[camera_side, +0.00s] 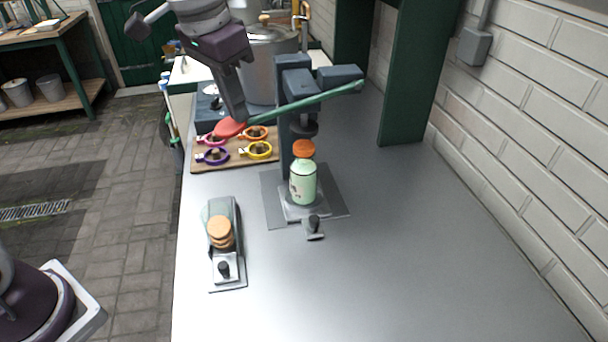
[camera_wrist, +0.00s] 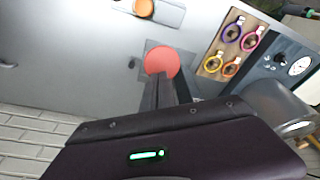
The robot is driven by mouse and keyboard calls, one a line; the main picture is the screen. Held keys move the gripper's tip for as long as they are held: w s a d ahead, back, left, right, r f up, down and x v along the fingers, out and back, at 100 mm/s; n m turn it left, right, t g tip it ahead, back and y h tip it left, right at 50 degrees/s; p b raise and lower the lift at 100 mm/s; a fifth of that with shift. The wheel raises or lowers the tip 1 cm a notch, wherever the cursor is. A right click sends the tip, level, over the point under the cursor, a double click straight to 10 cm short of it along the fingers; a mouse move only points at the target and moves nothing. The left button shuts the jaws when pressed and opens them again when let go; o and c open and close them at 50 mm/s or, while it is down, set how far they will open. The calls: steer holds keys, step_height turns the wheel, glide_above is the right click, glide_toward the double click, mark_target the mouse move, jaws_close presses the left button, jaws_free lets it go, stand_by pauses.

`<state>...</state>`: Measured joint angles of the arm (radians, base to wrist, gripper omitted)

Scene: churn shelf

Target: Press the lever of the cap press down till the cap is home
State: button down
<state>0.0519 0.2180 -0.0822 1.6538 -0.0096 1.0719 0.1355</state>
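The cap press (camera_side: 288,115) is a dark blue-grey column with a green lever (camera_side: 305,103). The lever slopes from its high right end down to a flat red knob (camera_side: 229,128) at the left. A pale green bottle (camera_side: 303,186) stands upright on the press base with an orange cap (camera_side: 303,148) on its neck. The dark ram sits just above the cap. My gripper (camera_side: 238,118) points down at the knob, its fingers together and empty. In the wrist view the fingers (camera_wrist: 165,82) overlap the edge of the red knob (camera_wrist: 161,60); contact is unclear.
A feeder (camera_side: 226,272) with stacked orange caps stands front left. A steel pot (camera_side: 272,65) stands at the back. A green post (camera_side: 412,75) rises right; the counter (camera_side: 430,260) is clear front right.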

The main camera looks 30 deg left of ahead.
steer(key=shift+r, duration=0.1)
steer(key=shift+s+a+r, duration=0.2)
steer(key=shift+r, duration=0.45)
steer(key=shift+s+a+r, duration=0.2)
steer(key=shift+r, duration=0.45)
steer(key=shift+s+a+r, duration=0.2)
steer(key=shift+r, duration=0.45)
steer(key=v, duration=0.4)
steer(key=shift+w, duration=0.25)
steer(key=shift+r, duration=0.1)
steer(key=shift+w+v, duration=0.2)
steer(key=shift+v, duration=0.75)
steer(key=shift+w+v, duration=0.2)
steer(key=shift+v, duration=0.75)
steer(key=shift+w+v, duration=0.2)
steer(key=shift+v, duration=0.8)
steer(key=shift+d+r, duration=0.1)
steer(key=shift+d, duration=0.05)
